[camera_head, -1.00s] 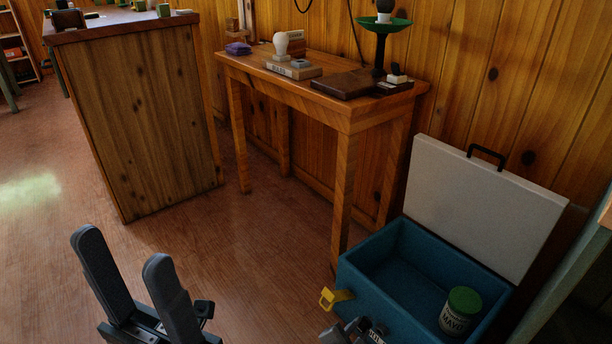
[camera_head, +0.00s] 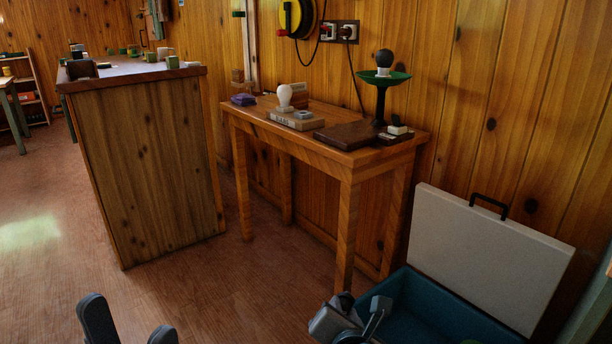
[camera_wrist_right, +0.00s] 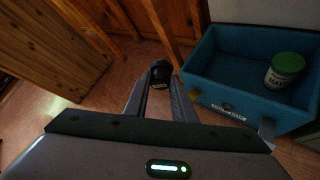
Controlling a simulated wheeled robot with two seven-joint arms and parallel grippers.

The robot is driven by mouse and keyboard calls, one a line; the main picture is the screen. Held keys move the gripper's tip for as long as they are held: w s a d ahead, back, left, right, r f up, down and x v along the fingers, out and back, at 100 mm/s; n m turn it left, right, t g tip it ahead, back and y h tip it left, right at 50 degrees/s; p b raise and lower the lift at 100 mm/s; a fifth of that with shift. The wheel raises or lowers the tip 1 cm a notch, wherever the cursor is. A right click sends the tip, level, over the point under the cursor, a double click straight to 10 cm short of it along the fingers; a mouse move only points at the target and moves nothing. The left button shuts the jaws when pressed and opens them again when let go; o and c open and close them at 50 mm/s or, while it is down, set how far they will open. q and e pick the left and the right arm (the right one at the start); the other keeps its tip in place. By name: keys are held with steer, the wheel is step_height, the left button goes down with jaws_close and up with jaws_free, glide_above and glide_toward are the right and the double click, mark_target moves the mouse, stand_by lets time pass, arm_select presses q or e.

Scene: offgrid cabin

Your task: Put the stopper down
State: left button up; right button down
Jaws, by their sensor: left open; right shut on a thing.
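My right gripper (camera_head: 358,312) is low in the head view, in front of the open blue cooler (camera_head: 405,300). In the right wrist view its fingers close on a small dark, rounded stopper (camera_wrist_right: 160,70) with a paler underside, held at the fingertips above the floor. The stopper's dark top seems to show beside the gripper in the head view (camera_head: 343,301). My left gripper (camera_head: 128,318) is open and empty at the bottom left, over the floor; only its fingertips show.
A wooden table (camera_head: 350,165) stands ahead, holding a white bulb (camera_head: 285,96), a dark board (camera_head: 345,136) and a green-topped stand (camera_head: 381,86). A wooden counter (camera_head: 145,170) is at left. The cooler's white lid (camera_head: 480,255) stands raised; a green-lidded jar (camera_wrist_right: 283,72) is inside.

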steer(key=shift+s+a+r, duration=0.1)
steer(key=shift+s+r, duration=0.2)
steer(key=shift+r, duration=0.2)
